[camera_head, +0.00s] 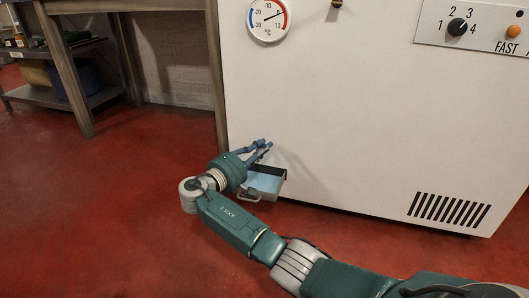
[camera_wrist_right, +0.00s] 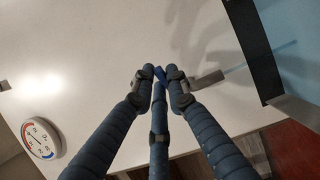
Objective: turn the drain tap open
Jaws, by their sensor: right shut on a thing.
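My right gripper (camera_head: 265,147) is low at the white cabinet's front, just above a small tray (camera_head: 270,194) with a light blue inside. In the right wrist view my right gripper's fingers (camera_wrist_right: 160,76) are closed around a small blue handle of the drain tap (camera_wrist_right: 160,72). The fingers hide most of the handle. A short grey spout (camera_wrist_right: 207,80) sticks out beside them. A thin light blue streak runs from the spout toward the tray (camera_wrist_right: 266,20); it looks like water. The tap is largely hidden behind the fingers in the head view. My left gripper is not in view.
The white cabinet (camera_head: 330,110) has a round dial thermometer (camera_head: 268,18), a control panel with a black knob (camera_head: 457,27) and a dark vent grille (camera_head: 449,210) low right. A wooden table (camera_head: 66,68) stands at the left. Red floor (camera_head: 90,220) is clear at front left.

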